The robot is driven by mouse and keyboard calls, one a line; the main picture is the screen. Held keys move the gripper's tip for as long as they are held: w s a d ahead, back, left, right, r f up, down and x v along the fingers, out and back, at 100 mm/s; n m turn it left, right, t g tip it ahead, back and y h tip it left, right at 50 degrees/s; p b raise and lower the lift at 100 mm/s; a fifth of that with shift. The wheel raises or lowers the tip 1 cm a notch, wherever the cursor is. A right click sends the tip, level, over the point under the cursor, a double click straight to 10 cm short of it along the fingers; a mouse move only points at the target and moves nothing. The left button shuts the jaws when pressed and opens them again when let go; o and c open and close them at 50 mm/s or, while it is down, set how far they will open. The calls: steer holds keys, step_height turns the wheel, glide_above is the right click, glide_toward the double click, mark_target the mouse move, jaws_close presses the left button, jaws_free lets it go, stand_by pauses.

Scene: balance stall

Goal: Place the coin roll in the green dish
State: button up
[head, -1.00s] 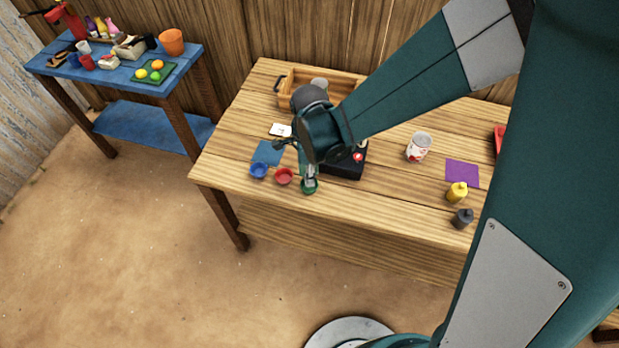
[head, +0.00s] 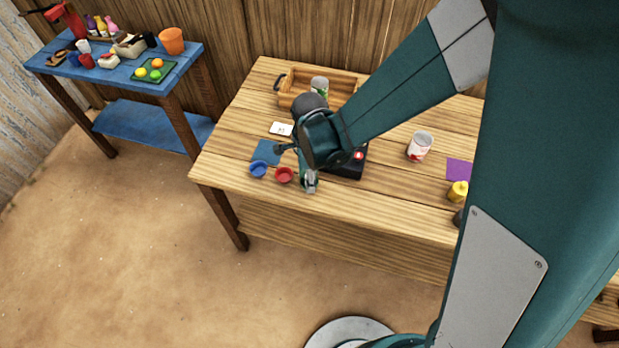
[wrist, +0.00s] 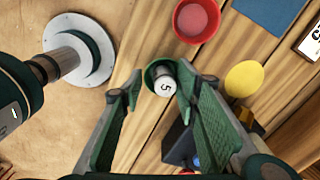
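The green dish (wrist: 153,67) is in the upper middle of the wrist view, beside a red dish. The coin roll (wrist: 164,86), a pale cylinder with a "5" on its end, stands within the dish's outline, slightly tilted in the picture. My gripper (wrist: 160,88) is open, with one finger on each side of the roll and a gap visible on the left. In the head view my gripper (head: 309,186) is low at the table's front edge and hides the dish and roll.
A red dish (head: 284,175) and a blue dish (head: 258,169) stand close to the left. A black box (head: 347,170) with a red button is just right of my gripper. A yellow disc (wrist: 244,79) is nearby. A can (head: 419,146) stands farther right.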

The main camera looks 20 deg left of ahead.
steer(key=shift+r, duration=0.1)
stand_by(0.3)
step_height(320, 180, up, 12)
steer(key=p, duration=0.2)
stand_by(0.7)
stand_by(0.6)
steer(key=shift+d+r, duration=0.1)
steer(key=shift+r, duration=0.05)
steer(key=w+d+r+n+t+y, duration=0.1)
steer(key=d+r+n+t, duration=0.15)
steer(key=d+r, duration=0.55)
steer(key=d+r+n+t, duration=0.1)
steer(key=d+r+n, duration=0.3)
steer(key=d, duration=0.7)
steer(key=s+d+r+n+t, duration=0.2)
steer(key=s+d+r+n, duration=0.1)
steer(key=d, duration=0.6)
steer(key=s+d+r+n+t+h, duration=0.1)
steer(key=s+d+r+n, duration=0.2)
steer(key=d, duration=0.6)
steer(key=shift+s+d+n+t, duration=0.15)
steer(key=shift+s+n+t, duration=0.25)
steer(key=shift+s, duration=0.45)
